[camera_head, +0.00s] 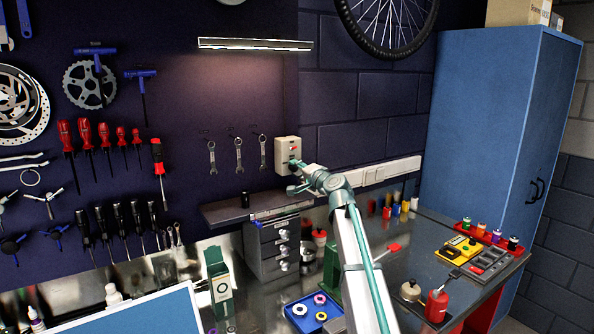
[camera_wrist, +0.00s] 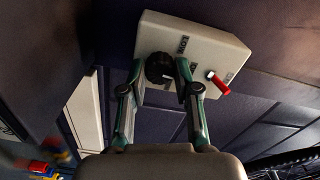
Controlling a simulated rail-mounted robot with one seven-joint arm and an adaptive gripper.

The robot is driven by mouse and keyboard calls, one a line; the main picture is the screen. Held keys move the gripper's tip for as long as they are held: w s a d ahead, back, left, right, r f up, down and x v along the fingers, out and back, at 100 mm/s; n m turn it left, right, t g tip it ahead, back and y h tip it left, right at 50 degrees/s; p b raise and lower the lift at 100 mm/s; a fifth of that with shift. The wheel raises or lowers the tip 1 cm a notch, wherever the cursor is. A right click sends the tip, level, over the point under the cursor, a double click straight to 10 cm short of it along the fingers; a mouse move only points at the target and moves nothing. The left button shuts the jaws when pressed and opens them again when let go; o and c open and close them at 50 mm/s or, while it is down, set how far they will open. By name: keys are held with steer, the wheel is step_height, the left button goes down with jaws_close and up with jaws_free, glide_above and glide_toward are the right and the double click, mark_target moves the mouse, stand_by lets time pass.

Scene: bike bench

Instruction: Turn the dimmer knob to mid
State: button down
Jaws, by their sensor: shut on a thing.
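The dimmer is a pale box (camera_head: 286,149) on the wall at the right end of the dark tool panel. In the wrist view the box (camera_wrist: 203,38) shows a round black knob (camera_wrist: 158,67) with the printed word LOW beside it; other marks are too small to read. My gripper (camera_wrist: 159,70) has its two green fingers on either side of the knob, shut on it. In the head view my gripper (camera_head: 294,166) is at the box's face and hides most of the knob. The knob's pointer position is not clear.
A red-tipped toggle (camera_wrist: 218,83) sticks out of the box close to one finger. Wrenches (camera_head: 238,155) hang left of the box, and a pale socket strip (camera_head: 390,172) runs to its right. A shelf (camera_head: 245,208) and a small drawer unit (camera_head: 270,250) stand below.

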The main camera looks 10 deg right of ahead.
steer(key=c, duration=0.8)
jaws_free()
steer(key=shift+c, duration=0.2)
steer(key=shift+s, duration=0.1)
steer(key=v, duration=1.1)
steer(key=shift+s+d, duration=0.2)
steer(key=shift+s, duration=0.15)
